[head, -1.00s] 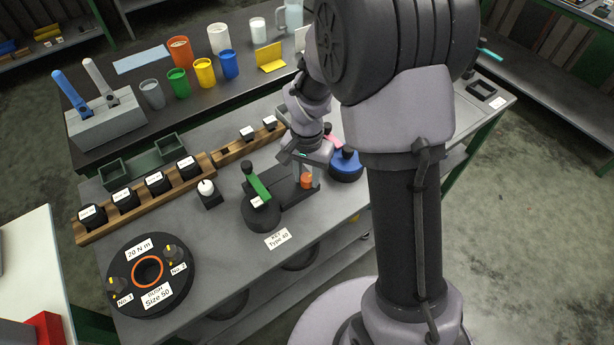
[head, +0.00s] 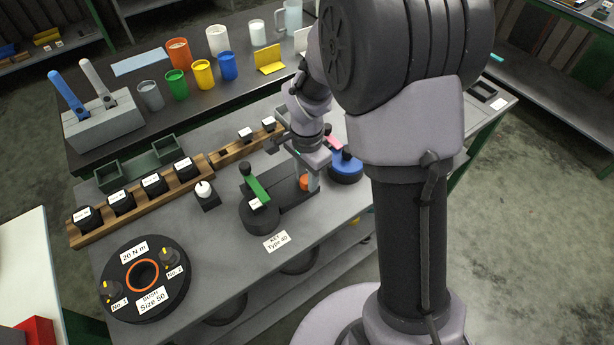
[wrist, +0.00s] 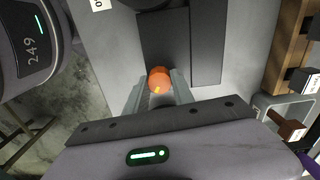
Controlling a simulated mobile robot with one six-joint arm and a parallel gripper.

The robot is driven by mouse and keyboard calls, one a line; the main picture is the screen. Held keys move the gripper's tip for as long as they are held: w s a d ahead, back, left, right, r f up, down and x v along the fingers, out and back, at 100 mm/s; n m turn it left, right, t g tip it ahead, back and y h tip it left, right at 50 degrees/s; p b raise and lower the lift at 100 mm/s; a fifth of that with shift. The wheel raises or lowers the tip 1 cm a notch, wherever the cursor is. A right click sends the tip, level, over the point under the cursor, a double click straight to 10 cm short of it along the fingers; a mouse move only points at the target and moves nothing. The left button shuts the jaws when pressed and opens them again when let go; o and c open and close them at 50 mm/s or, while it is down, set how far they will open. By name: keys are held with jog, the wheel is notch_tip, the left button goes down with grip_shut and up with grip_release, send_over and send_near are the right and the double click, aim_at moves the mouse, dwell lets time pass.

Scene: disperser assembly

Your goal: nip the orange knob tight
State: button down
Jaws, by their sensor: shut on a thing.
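The orange knob (wrist: 159,80) sits between the two fingers of my gripper (wrist: 160,95) in the wrist view. The knob's underside is hidden.
A green bar (head: 256,188) on a dark round base stands left of the knob, and a blue disc (head: 345,168) stands right of it. A wooden rack (head: 140,205) with black-capped parts lies further left.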

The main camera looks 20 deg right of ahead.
dwell(0.3)
jog(key=c, duration=1.1)
grip_release()
notch_tip(320, 180, up, 18)
jog(key=p, duration=0.6)
jog(key=shift+f+p, duration=0.25)
jog(key=shift+p, duration=0.15)
jog(key=s+a+r+n+t+b, duration=0.1)
jog(key=s+r+n+t, duration=0.1)
jog(key=s, duration=0.4)
jog(key=s+a+r+n+t+y+b, duration=0.1)
jog(key=s+a+r+n+t, duration=0.1)
jog(key=s+n, duration=0.2)
jog(key=s+a+r+n+t+y+b, duration=0.1)
jog(key=s+r+n, duration=0.2)
jog(key=s, duration=0.5)
jog(key=shift+s+a+t, duration=0.15)
jog(key=shift+s+t, duration=0.2)
jog(key=shift+t, duration=0.05)
